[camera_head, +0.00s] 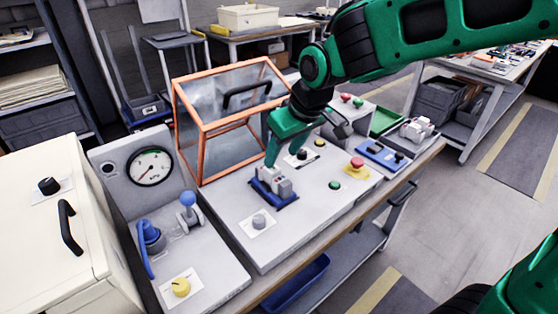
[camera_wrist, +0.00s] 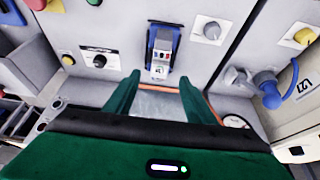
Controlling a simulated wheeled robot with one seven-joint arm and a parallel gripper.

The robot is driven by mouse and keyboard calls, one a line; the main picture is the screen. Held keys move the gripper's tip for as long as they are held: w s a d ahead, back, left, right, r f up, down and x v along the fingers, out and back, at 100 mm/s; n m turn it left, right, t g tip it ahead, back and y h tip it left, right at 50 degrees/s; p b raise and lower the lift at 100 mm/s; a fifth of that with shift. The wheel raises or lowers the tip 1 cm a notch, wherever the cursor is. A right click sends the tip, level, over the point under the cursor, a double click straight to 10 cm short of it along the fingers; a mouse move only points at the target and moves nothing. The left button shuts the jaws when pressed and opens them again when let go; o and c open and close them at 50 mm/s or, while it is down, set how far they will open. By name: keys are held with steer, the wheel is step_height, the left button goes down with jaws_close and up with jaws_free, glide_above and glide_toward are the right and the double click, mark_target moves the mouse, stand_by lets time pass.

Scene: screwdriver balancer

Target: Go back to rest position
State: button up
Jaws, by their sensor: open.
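My green gripper (camera_head: 271,150) hangs over the middle of the grey control panel (camera_head: 228,190), just behind a blue-based device (camera_head: 273,186) with a grey and white body. In the wrist view, the two green fingers of my gripper (camera_wrist: 158,88) stand apart with nothing between them. The blue-based device (camera_wrist: 160,52) lies beyond the fingertips there. I cannot tell the exact gap between the fingertips and the device. My green arm reaches in from the upper right in the head view.
An orange-framed clear box (camera_head: 203,125) stands behind my gripper at the left. A gauge panel (camera_head: 122,150) with a blue lever stands further left. Buttons, a yellow-based red button (camera_head: 356,166) and a blue switch box (camera_head: 380,155) lie to the right. Open floor lies at the far right.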

steer(key=shift+s+r, duration=0.15)
steer(key=shift+r, duration=0.2)
steer(key=s+d+m+g+h, duration=0.1)
steer(key=s+d+m, duration=0.2)
steer(key=d, duration=0.8)
steer(key=s+d+m+h, duration=0.2)
steer(key=s+d+m, duration=0.1)
steer(key=d, duration=0.8)
steer(key=s+d+f+m+g, duration=0.1)
steer(key=s+d+f+m, duration=0.1)
steer(key=s+d, duration=0.4)
steer(key=s+d+f+m+g, duration=0.1)
steer(key=s+d+m, duration=0.4)
steer(key=s, duration=0.7)
steer(key=shift+s+d+f+g+y, duration=0.35)
steer(key=shift+d+g, duration=0.25)
steer(key=shift+d, duration=0.25)
